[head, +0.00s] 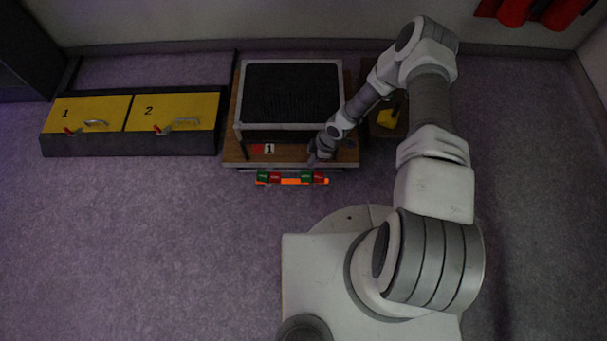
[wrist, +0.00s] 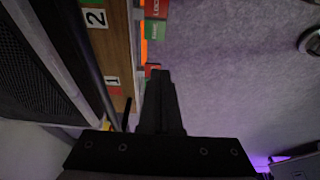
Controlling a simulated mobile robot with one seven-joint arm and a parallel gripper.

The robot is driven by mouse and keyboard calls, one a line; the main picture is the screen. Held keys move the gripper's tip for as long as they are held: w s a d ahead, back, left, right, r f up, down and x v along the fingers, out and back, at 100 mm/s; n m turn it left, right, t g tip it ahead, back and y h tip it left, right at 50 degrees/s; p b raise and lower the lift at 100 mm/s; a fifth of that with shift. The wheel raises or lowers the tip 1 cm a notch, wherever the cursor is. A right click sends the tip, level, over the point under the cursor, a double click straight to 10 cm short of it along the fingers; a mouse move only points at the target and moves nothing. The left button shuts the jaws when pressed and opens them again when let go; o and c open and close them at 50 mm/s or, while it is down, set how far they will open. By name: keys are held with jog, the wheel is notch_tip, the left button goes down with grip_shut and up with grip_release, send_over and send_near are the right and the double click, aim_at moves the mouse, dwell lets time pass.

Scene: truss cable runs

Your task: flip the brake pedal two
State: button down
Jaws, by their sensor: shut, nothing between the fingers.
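The brake pedals sit along the front edge of a wooden cart. The pedal (head: 312,178) at the right end has a green and a red half. In the wrist view this pedal (wrist: 155,20) is at the top, beside the label 2 (wrist: 95,18), partly cut off by the frame. The other pedal (head: 268,177), on the label 1 side, is at the left, with an orange bar (head: 291,181) between them. My gripper (head: 314,160) is over the cart's front edge, just behind the right pedal in the head view, shut and empty. Its closed fingers (wrist: 160,73) also show in the wrist view.
The cart (head: 235,150) carries a black mesh-topped box (head: 292,90). Two yellow lidded bins, marked 1 (head: 85,110) and 2 (head: 175,108), stand to the left. A yellow object (head: 388,118) lies right of the cart. The floor in front is clear.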

aim_at(303, 180)
jog(key=b+x, duration=0.2)
jog(key=x, duration=0.2)
jog(key=b+x, duration=0.2)
jog(key=x, duration=0.3)
jog(key=d+b+x, duration=0.1)
jog(key=b+x, duration=0.1)
jog(key=x, duration=0.2)
jog(key=shift+a+f, duration=0.1)
jog(key=shift+f, duration=0.45)
